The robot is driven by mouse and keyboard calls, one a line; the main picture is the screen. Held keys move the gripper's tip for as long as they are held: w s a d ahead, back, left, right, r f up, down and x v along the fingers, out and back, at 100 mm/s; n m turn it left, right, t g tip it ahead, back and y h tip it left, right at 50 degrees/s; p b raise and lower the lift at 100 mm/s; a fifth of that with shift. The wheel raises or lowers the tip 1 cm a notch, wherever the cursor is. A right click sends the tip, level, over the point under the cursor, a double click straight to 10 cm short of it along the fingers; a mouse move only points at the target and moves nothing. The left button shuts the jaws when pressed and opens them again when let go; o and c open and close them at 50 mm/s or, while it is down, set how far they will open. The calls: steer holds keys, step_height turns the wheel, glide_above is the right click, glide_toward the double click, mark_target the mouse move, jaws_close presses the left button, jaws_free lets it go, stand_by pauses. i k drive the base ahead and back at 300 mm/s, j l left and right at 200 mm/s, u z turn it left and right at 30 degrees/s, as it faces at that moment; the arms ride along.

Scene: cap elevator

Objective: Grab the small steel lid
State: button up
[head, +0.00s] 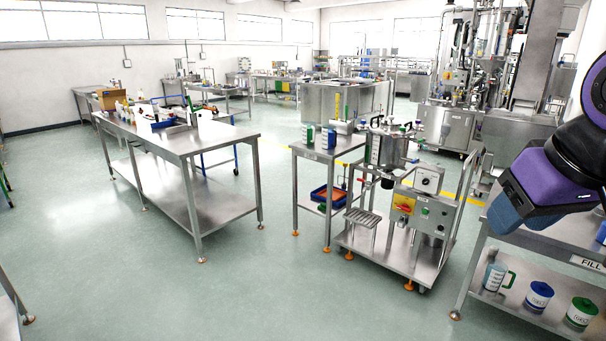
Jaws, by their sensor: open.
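I cannot make out the small steel lid for certain in the head view. A steel vessel (392,150) stands upright on a wheeled cart (385,258) right of the middle, with fittings on its top. Whether a small lid is among those fittings is too small to tell. My arm, purple and dark blue, hangs at the right edge, in front of the steel bench there. My gripper's fingers do not show.
A long steel table (215,142) stands at left with bottles and a box. A smaller steel table (320,154) with bottles adjoins the cart. The bench (480,255) at right has jars and a jug on its lower shelf. Green floor (290,290) is clear in front.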

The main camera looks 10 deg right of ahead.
mark_target(391, 120)
steer(key=i, duration=2.5)
steer(key=i+z, duration=0.2)
steer(key=i, duration=0.3)
steer(key=i+j+z, duration=0.2)
steer(key=i, duration=0.3)
steer(key=i+j+z, duration=0.2)
steer(key=i, duration=0.25)
steer(key=i+j+z, duration=0.25)
steer(key=i, duration=0.25)
steer(key=i+j+z, duration=0.35)
steer(key=i+j, duration=0.05)
